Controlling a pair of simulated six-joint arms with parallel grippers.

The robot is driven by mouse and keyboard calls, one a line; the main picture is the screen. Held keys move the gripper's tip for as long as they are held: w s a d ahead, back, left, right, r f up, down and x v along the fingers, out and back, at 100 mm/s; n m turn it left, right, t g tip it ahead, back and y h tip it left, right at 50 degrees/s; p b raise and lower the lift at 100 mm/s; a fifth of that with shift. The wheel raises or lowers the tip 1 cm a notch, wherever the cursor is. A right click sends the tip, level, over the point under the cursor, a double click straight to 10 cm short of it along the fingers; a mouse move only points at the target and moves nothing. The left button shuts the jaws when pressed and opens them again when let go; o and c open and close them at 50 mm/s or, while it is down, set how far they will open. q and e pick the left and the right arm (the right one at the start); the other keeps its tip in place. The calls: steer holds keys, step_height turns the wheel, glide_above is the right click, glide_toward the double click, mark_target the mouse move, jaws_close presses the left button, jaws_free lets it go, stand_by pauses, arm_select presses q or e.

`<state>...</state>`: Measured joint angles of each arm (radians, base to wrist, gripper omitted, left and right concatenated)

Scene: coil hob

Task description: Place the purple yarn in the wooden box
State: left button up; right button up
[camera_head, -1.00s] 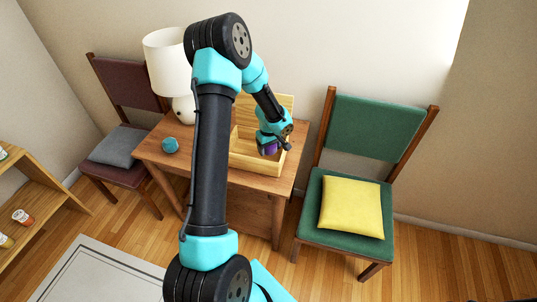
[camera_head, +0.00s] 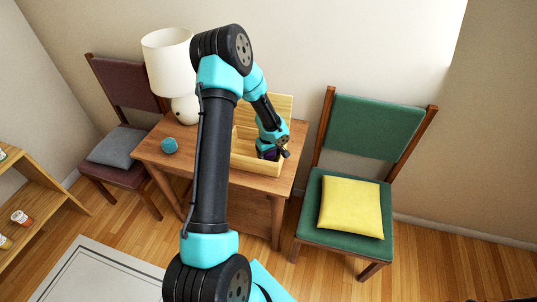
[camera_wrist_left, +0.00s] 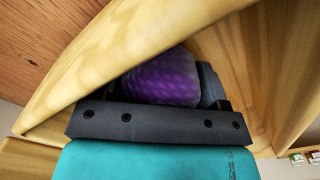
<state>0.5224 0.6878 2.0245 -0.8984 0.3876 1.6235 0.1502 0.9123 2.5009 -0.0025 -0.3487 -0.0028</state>
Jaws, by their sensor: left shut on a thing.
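The wooden box (camera_head: 256,166) stands with its lid raised at the right of the small wooden table. My left gripper (camera_head: 269,153) reaches down inside the box, toward its right end. It is shut on the purple yarn (camera_wrist_left: 163,80), which shows in the left wrist view between the fingers and the pale box walls. In the head view the yarn is mostly hidden by the gripper and box wall. Whether it touches the box floor cannot be told. My right gripper is not in view.
A teal yarn ball (camera_head: 169,145) and a white lamp (camera_head: 168,62) stand on the table (camera_head: 152,148), left of the box. A green chair with a yellow cushion (camera_head: 351,207) stands to the right. My left arm hides part of the table.

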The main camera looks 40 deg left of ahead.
arm_select(q)
steer(key=shift+f, duration=0.15)
steer(key=o, duration=0.9)
step_height(320, 180, up, 12)
steer(key=shift+r, duration=0.2)
stand_by(0.3)
